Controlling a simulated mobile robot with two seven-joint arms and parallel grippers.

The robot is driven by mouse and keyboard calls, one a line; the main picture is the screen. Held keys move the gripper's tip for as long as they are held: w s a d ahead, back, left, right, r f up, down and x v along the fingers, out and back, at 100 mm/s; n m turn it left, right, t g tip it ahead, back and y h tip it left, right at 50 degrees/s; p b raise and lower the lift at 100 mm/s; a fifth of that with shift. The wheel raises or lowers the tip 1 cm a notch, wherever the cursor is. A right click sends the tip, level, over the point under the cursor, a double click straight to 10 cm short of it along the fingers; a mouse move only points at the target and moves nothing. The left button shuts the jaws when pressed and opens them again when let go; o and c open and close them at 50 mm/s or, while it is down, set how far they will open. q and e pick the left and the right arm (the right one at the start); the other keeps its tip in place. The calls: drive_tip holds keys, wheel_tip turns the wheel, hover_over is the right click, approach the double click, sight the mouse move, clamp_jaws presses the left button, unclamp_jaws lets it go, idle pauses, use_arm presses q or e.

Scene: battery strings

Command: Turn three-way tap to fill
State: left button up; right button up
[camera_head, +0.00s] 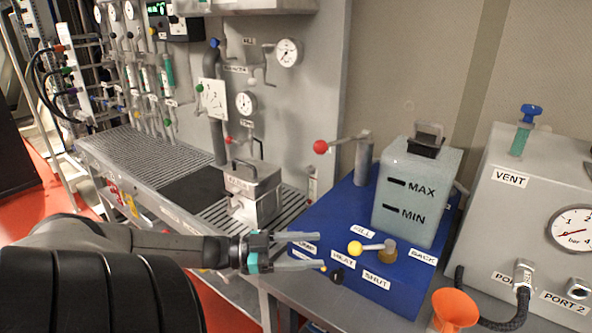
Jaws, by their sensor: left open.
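The three-way tap (387,251) has a brass body on the blue panel, with a grey lever ending in a yellow knob (355,248). The lever points left, with the FILL label (362,230) above it, the SHUT label (376,281) below and the BACK label (422,257) to the right of the tap. My left gripper (321,250) comes in from the left with its two fingers apart and nothing between them. Its fingertips are just left of the yellow knob; no contact shows. My right gripper is not in view.
A translucent tank (416,195) marked MAX and MIN stands behind the tap. A dark knob (336,276) lies close below the fingers. An orange funnel (455,309) and a grey VENT box (540,215) are at right.

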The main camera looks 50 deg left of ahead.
use_arm(q)
drive_tip(key=shift+v, duration=1.2)
